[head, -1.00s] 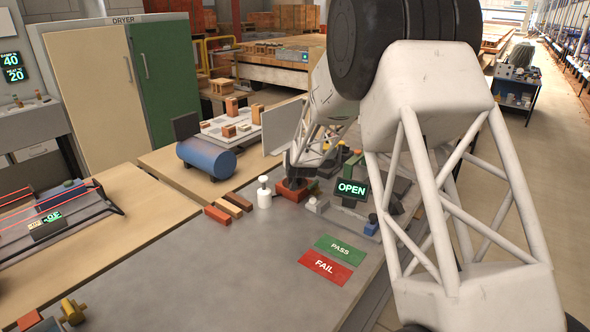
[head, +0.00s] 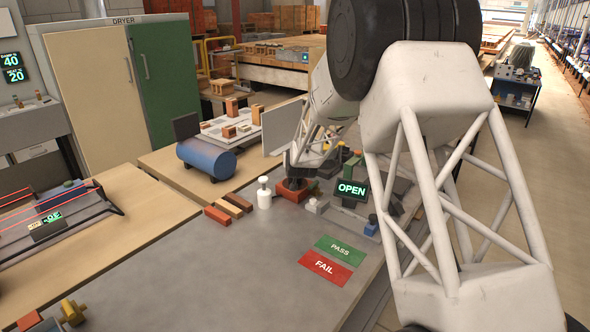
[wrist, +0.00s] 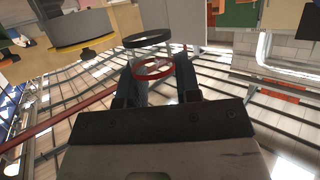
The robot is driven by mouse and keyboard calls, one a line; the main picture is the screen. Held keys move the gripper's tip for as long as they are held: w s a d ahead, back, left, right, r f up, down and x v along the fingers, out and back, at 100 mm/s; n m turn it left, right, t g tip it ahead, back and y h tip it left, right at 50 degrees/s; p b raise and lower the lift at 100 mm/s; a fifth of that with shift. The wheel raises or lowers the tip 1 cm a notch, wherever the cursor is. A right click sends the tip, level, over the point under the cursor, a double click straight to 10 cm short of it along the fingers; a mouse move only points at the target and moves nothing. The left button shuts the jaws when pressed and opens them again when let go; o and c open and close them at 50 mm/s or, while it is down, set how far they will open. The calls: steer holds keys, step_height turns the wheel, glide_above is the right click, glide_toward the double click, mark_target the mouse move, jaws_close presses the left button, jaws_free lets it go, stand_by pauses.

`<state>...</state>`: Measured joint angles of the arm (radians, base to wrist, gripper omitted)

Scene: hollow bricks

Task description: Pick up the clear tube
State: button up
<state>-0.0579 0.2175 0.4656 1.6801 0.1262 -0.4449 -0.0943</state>
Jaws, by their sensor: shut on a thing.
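In the wrist view, a clear tube shows mainly by its red ring (wrist: 153,68) and a dark ring (wrist: 148,40) beyond it. Its see-through wall is hard to make out. My gripper (wrist: 163,76) has one finger on each side near the red ring and is shut on the tube. In the head view, my gripper (head: 295,172) is at the far part of the grey bench, above a red-brown block (head: 292,190). I cannot make out the tube there.
A white bottle (head: 264,194) and several brick samples (head: 228,207) stand left of my gripper. A device with an OPEN display (head: 351,189) is close on its right. Green PASS (head: 340,249) and red FAIL (head: 325,270) plates lie nearer. The near grey bench (head: 200,275) is mostly clear.

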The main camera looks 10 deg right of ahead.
steer(key=shift+r, duration=0.1)
steer(key=v, duration=1.6)
steer(key=shift+s+d+f, duration=0.3)
steer(key=shift+s+d, duration=0.05)
steer(key=shift+s, duration=0.15)
stand_by(0.6)
